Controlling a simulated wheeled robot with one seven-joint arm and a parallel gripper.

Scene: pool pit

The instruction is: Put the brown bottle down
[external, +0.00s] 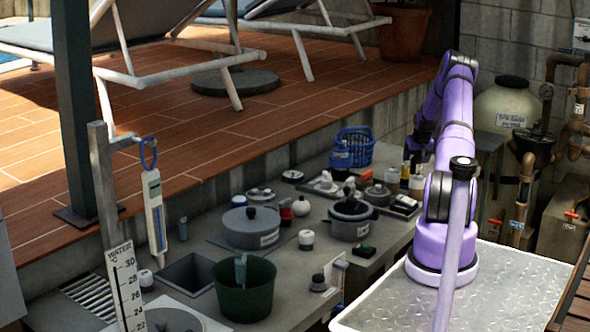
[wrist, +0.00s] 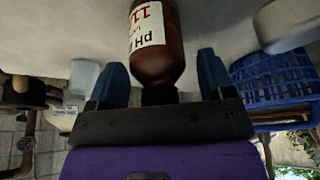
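In the wrist view the brown bottle (wrist: 158,52), with a white label with red and black print, has its dark cap end toward my gripper (wrist: 162,75). The view is upside down and cuts off the bottle's base. The blue fingers stand on either side of its neck and shoulder, with gaps showing beside it, so my gripper looks open. In the external view my gripper (external: 421,143) is low over the back of the counter, partly behind my arm. I cannot clearly pick out the brown bottle there.
A blue basket (external: 355,147) stands close by, also in the wrist view (wrist: 278,82). Several small bottles and pots crowd the grey counter (external: 290,250). A lidded grey pot (external: 250,228) and a green bucket (external: 244,291) stand nearer the front.

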